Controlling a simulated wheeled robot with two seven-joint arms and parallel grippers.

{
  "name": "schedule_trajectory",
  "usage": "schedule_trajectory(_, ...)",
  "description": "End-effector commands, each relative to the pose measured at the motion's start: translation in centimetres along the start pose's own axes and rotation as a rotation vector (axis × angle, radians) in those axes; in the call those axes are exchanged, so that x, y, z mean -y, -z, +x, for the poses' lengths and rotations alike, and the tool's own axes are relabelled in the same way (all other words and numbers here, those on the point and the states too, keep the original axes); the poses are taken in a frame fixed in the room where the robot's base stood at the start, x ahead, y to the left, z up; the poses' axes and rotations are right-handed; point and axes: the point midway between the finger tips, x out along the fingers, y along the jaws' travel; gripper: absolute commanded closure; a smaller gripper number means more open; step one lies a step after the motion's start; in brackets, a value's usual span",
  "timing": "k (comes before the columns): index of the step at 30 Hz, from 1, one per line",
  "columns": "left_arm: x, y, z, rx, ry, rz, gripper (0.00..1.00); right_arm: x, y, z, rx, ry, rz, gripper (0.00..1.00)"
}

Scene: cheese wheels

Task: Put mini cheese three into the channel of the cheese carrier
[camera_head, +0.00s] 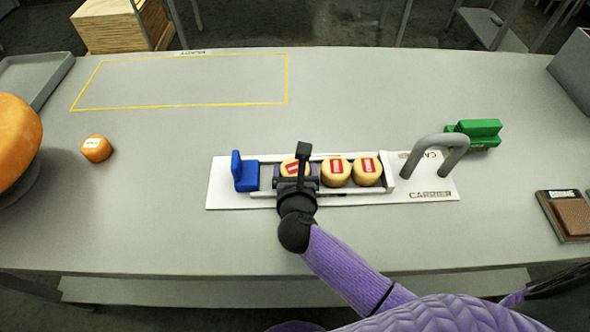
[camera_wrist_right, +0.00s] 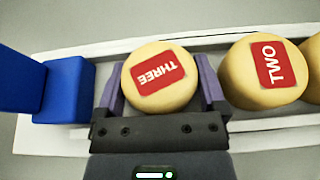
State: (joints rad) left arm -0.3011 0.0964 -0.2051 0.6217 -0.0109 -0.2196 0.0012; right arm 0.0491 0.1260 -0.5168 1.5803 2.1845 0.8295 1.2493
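Mini cheese three (camera_wrist_right: 160,80), a round yellow cheese with a red THREE label, sits in the channel at the left part of the cheese carrier (camera_head: 225,190). It is partly hidden in the head view (camera_head: 288,168). My right gripper (camera_head: 297,172) is over the channel with one finger on each side of this cheese. Its fingers look spread wide in the wrist view (camera_wrist_right: 158,85), close to the cheese; contact is hard to tell. Mini cheese two (camera_wrist_right: 264,70) stands to its right, and another red-labelled cheese (camera_head: 367,171) is beyond that. My left gripper is not in view.
A blue stop (camera_head: 244,173) is at the channel's left end, a grey arched handle (camera_head: 437,145) at the right. A green block (camera_head: 475,134) lies behind the handle. A small orange cheese (camera_head: 96,148) and a large orange wheel (camera_head: 15,140) are at left. The yellow-outlined area is empty.

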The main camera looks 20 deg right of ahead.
Motion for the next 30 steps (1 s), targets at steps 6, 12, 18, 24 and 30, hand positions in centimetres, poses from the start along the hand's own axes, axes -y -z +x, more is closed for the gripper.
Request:
schedule_trajectory(6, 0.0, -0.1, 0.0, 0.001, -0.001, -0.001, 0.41, 0.0, 0.0, 0.0, 0.000, 0.000, 0.000, 0.00)
schedule_trajectory(12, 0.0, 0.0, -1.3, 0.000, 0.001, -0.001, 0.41, -0.1, -0.5, -2.6, -0.003, -0.003, 0.002, 0.00)
schedule_trajectory(18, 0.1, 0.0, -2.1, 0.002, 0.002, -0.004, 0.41, 0.0, -0.4, -6.7, -0.002, -0.001, 0.000, 0.00)
schedule_trajectory(24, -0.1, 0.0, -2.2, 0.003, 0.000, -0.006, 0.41, 0.0, -0.4, -7.7, 0.001, 0.000, -0.001, 0.00)
schedule_trajectory(30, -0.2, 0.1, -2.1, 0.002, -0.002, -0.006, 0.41, 0.0, -0.3, -7.7, 0.000, 0.000, -0.001, 0.00)
